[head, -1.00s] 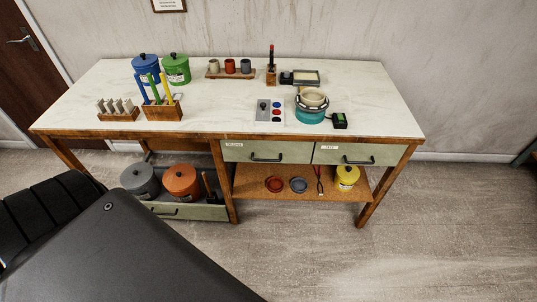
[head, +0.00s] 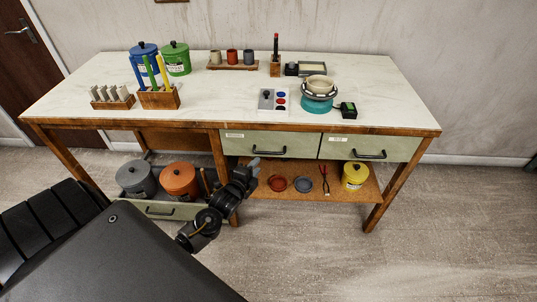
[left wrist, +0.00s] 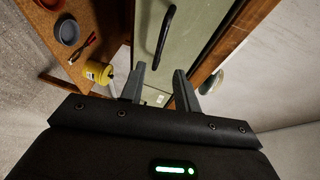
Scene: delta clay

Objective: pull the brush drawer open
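The bench has two pale green drawers side by side under its top, both flush with the frame. The left drawer (head: 300,142) has a black bar handle (head: 268,151) and a longer label (head: 234,135), too small to read surely; I take it as the brush drawer. My left gripper (head: 251,168) is in front of and just below this handle, apart from it. In the left wrist view the gripper (left wrist: 160,84) has its two fingers spread with nothing between them. A handle (left wrist: 164,38) on a green front shows beyond the fingertips. My right gripper is not in view.
The right drawer (head: 395,147) has its own handle. On the shelf below are a red dish (head: 277,183), a blue-grey dish (head: 303,184), red-handled pliers (head: 325,182) and a yellow pot (head: 355,175). A bench leg (head: 220,160) stands left of the gripper. Floor in front is clear.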

